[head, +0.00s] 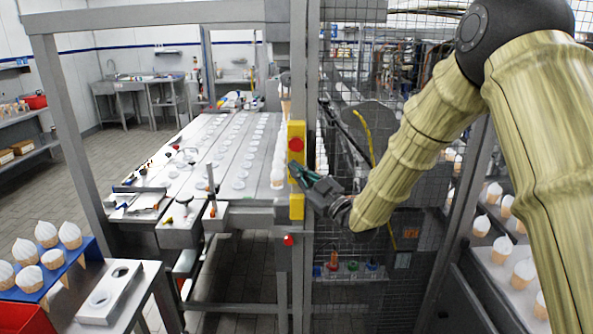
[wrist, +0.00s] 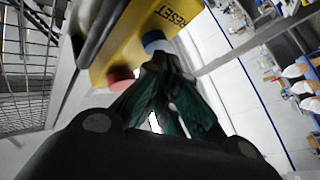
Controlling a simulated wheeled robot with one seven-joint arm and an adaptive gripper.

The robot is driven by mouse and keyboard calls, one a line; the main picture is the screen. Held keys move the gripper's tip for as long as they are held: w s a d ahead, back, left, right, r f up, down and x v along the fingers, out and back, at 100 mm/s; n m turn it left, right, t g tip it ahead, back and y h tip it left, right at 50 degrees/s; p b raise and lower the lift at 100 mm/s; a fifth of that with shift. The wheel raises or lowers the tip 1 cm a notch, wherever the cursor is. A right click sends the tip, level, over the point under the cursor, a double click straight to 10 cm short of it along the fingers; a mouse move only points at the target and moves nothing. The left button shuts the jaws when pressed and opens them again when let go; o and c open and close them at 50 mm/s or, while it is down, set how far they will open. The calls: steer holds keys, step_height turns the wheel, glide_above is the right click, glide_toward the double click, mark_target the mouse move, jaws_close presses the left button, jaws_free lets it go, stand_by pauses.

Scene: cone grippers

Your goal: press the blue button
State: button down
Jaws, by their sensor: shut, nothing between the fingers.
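The yellow control box (head: 297,130) is fixed to a grey post and has a red button (head: 296,144) on its upper part. In the wrist view the yellow box (wrist: 135,40) carries a "RESET" label, a blue button (wrist: 155,38) and a red button (wrist: 120,75). My gripper (head: 294,168) is shut and empty, its tips at the box just below the red button. In the wrist view the closed tips of my gripper (wrist: 158,60) are right at the blue button and overlap its lower edge; I cannot tell whether they touch. The blue button is hidden in the head view.
A mesh fence (head: 345,275) stands right of the post. A long slatted table (head: 215,150) with rows of white cups lies behind and to the left. A blue rack of cones (head: 48,262) is at the lower left. Open floor (head: 110,150) shows at the left.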

steer(key=shift+w, duration=0.35)
stand_by(0.5)
stand_by(0.3)
steer(key=shift+s+b, duration=0.5)
steer(key=shift+s, duration=0.35)
steer(key=s+b, duration=0.1)
steer(key=s, duration=0.4)
stand_by(0.3)
stand_by(0.5)
